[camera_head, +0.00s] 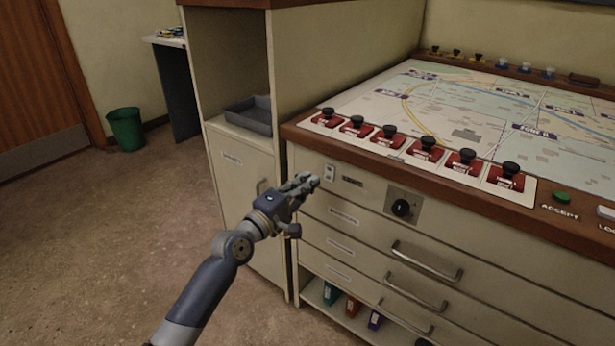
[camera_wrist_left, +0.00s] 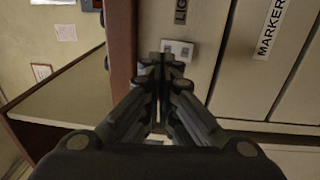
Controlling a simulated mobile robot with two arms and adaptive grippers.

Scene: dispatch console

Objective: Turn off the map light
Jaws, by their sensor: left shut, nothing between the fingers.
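A small white rocker switch (camera_head: 329,172) sits on the console's front face, just under the wooden edge, left of a small dark label. The switch plate also shows in the left wrist view (camera_wrist_left: 178,48), beside a label whose visible letters read "LIG". My left gripper (camera_head: 312,181) is shut and empty, its tips close to the switch, just left of and below it in the head view. In the left wrist view the closed fingertips (camera_wrist_left: 162,62) overlap the plate's lower edge; I cannot tell whether they touch it. My right gripper is not in view.
The map table (camera_head: 440,95) has a row of red blocks with black knobs along its front edge. A black knob (camera_head: 401,208) and drawers with metal handles (camera_head: 427,262) are right of the switch. A cabinet with a grey tray (camera_head: 250,116) stands left.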

